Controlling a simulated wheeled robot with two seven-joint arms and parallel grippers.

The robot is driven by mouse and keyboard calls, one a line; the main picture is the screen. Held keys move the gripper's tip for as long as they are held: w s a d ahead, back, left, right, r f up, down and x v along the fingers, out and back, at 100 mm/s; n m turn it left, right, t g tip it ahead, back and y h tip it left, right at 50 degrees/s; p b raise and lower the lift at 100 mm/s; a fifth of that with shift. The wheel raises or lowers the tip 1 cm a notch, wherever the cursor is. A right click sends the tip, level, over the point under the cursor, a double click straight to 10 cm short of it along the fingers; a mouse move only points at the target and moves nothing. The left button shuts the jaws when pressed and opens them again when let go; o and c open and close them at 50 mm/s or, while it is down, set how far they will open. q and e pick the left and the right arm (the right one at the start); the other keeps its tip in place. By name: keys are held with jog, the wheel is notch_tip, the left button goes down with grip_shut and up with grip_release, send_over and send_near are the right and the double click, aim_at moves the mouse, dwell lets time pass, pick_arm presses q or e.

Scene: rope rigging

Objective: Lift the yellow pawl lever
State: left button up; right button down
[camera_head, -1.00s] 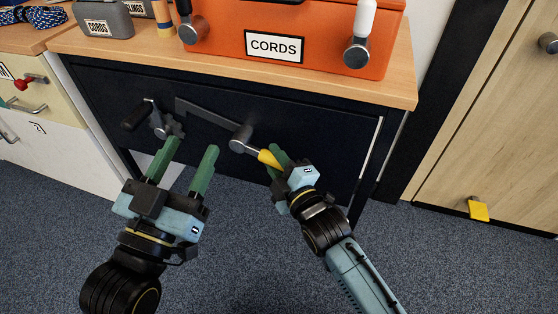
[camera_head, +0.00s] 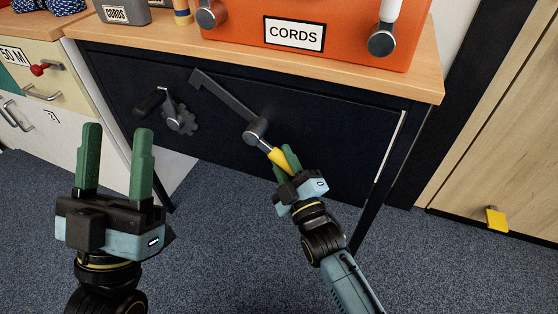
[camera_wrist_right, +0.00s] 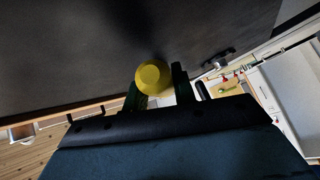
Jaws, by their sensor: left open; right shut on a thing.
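The yellow pawl lever (camera_head: 279,158) is a yellow grip on a metal rod from a round grey pivot (camera_head: 255,130) on the dark front panel. A long grey pawl arm (camera_head: 222,97) runs from the pivot up and left. My right gripper (camera_head: 287,163) is shut on the yellow grip, which slopes down and right. In the right wrist view the yellow end (camera_wrist_right: 153,77) sits between the green fingers. My left gripper (camera_head: 115,160) is open and empty, in front of the panel's left side. A toothed gear with a black-handled crank (camera_head: 180,120) is on the panel, apart from the pawl arm's tip.
An orange box labelled CORDS (camera_head: 320,30) stands on the wooden top (camera_head: 380,82) above the panel. A pale drawer unit (camera_head: 60,100) is at left, a wooden cabinet with a yellow padlock (camera_head: 497,219) at right. Blue carpet floor is open between.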

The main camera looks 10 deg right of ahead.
jog(key=shift+a, duration=0.1)
jog(key=c, duration=1.1)
grip_release()
jog(key=shift+c, duration=0.2)
jog(key=shift+s+d+f, duration=0.15)
jog(key=shift+s+d, duration=0.1)
jog(key=shift+s, duration=0.25)
pick_arm(q)
jog(key=w+f+g+y+p, duration=0.2)
jog(key=w+f+g+p, duration=0.2)
jog(key=f+g, duration=0.3)
jog(key=shift+f+g+y, duration=0.3)
jog(key=shift+f+g, duration=0.1)
jog(key=shift+f, duration=0.2)
pick_arm(e)
jog(key=v, duration=1.2)
jog(key=shift+s+f, duration=0.1)
jog(key=shift+f, duration=0.05)
